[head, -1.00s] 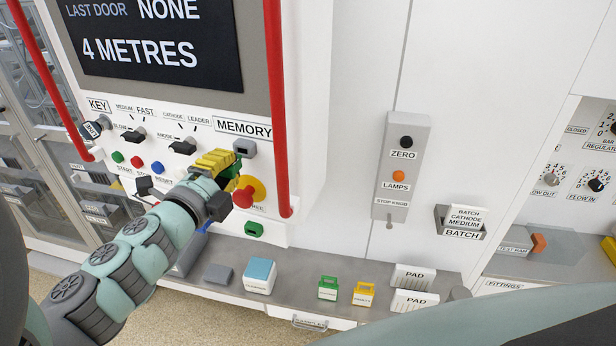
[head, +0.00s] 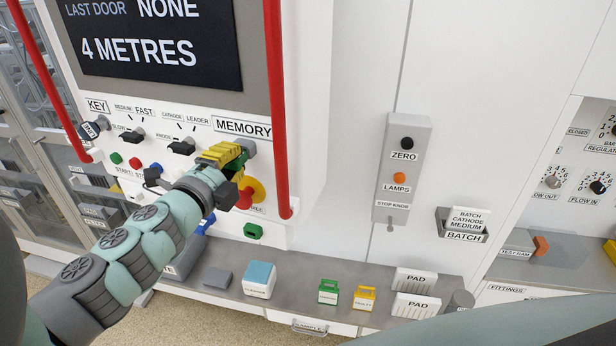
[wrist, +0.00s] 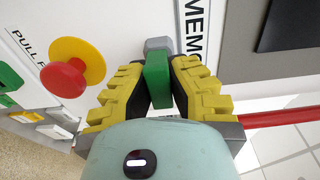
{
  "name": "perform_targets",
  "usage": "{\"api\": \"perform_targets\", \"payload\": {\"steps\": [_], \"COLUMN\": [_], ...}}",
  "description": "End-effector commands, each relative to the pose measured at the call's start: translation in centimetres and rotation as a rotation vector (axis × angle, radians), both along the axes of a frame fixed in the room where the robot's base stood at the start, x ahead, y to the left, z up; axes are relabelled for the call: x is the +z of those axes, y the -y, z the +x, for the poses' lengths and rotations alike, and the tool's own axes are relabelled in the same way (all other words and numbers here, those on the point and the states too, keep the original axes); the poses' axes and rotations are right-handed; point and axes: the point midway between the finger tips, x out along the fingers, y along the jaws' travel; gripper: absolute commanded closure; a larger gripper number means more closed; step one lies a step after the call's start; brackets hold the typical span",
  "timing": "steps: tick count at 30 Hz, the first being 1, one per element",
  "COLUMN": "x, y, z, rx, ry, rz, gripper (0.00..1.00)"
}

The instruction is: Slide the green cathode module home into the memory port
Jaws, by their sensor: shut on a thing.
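The green cathode module (wrist: 157,80) is gripped between the yellow ribbed fingers of my gripper (wrist: 158,66) in the wrist view. Its far end meets the grey memory port (wrist: 159,44) in that view; I cannot tell how deep it sits. In the head view my gripper (head: 226,154) is right at the memory port (head: 250,148), below the MEMORY label (head: 243,127). The fingers hide most of the module there and part of the port.
A red mushroom button on a yellow disc (wrist: 80,67) is close beside my gripper. A red vertical rail (head: 278,110) stands just right of the port. The shelf below holds a blue-topped box (head: 260,279), a green-framed item (head: 328,291) and a yellow-framed item (head: 364,297).

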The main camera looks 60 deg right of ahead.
Motion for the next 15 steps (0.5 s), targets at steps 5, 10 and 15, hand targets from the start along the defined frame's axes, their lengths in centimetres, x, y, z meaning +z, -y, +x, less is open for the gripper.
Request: {"api": "perform_targets", "payload": {"steps": [5, 10, 15], "x": [-0.03, -0.01, 0.00], "y": [0.55, 0.81, 0.77], "z": [-0.08, 0.00, 0.02], "rx": [-0.005, -0.004, -0.003], "ry": [0.000, 0.000, 0.000], "rz": [0.000, 0.000, 0.000], "gripper": [1.00, 0.81, 0.63]}}
